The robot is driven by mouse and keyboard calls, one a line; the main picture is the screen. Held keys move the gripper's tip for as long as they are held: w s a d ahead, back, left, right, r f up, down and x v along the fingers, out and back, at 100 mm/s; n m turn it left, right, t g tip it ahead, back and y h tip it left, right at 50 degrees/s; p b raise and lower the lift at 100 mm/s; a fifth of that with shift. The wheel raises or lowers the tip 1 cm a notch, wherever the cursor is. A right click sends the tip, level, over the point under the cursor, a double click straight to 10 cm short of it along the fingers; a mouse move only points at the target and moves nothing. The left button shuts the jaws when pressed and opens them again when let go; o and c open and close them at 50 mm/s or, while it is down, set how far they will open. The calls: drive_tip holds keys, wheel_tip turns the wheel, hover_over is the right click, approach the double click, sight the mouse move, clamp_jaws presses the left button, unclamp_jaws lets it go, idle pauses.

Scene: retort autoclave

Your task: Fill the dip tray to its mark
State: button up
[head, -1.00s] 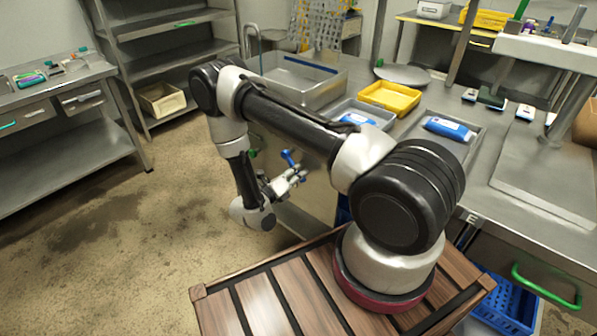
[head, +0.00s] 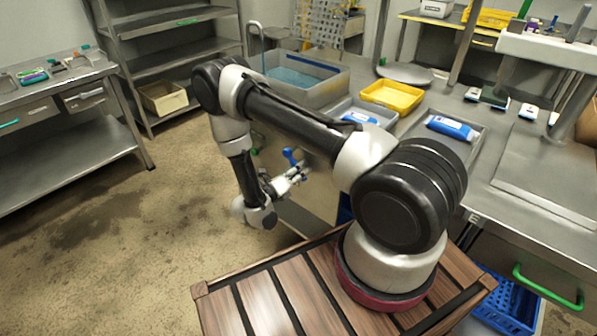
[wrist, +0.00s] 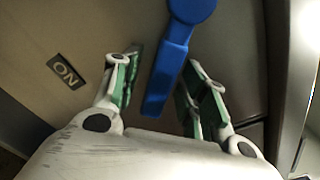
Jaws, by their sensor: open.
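The steel dip tray (head: 333,87) stands at the far end of the bench in the head view, under a thin bent spout (head: 261,38). Bluish water (head: 292,77) covers its floor. A dark blue stripe (head: 312,64) runs along its inner back wall, above the water. Contact cannot be told. In the head view my gripper (head: 290,177) is beside the bench front.
A yellow tray (head: 391,95) and grey trays with blue-and-white packs (head: 452,127) sit on the bench. A round steel lid (head: 405,73) lies behind them. A steel shelf rack and side table (head: 60,95) stand left. The floor between is open.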

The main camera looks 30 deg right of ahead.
drive_tip(key=v, duration=1.2)
drive_tip(key=shift+f, duration=0.1)
idle(6.5)
